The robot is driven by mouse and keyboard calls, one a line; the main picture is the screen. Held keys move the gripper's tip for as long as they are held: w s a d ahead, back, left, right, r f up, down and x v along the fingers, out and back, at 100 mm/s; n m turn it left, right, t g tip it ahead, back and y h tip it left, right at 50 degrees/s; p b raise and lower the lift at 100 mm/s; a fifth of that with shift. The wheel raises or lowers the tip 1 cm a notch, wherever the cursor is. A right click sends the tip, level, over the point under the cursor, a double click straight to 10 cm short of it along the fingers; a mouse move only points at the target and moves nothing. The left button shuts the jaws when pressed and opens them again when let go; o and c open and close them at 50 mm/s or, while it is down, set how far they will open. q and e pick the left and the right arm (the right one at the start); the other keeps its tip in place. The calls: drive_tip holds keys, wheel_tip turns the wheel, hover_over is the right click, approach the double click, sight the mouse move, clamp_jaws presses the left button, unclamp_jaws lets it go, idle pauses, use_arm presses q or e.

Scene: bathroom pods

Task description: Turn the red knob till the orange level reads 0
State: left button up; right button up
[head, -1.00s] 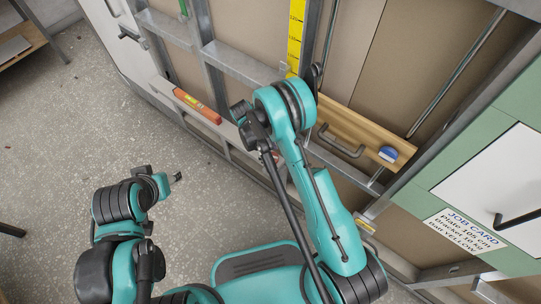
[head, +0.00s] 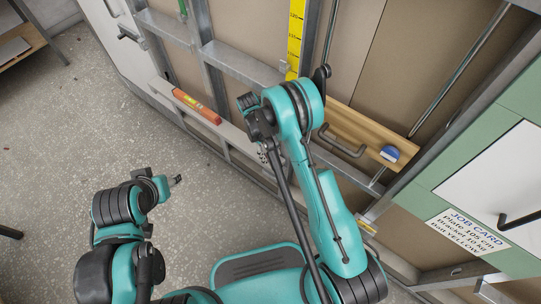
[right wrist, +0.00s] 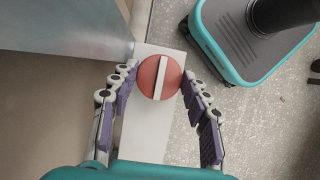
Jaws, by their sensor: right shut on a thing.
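The red knob (right wrist: 150,72) is a round disc with a white bar across it, on a pale panel strip in the right wrist view. My right gripper (right wrist: 160,75) has its fingers on both sides of the knob and is shut on it. In the head view the knob and right fingertips are hidden behind my right arm.
A wooden board (head: 345,122) with a grey handle and a blue-and-white item (head: 390,153) is right of my right arm. A yellow scale strip (head: 296,30) stands above. A job card (head: 466,232) is on the green cabinet.

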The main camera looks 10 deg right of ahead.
drive_tip(key=shift+f, duration=0.1)
drive_tip(key=o, duration=1.2)
drive_tip(key=shift+c, duration=0.2)
drive_tip(key=v, duration=0.8)
drive_tip(key=shift+w, duration=0.15)
drive_tip(key=shift+r, duration=0.25)
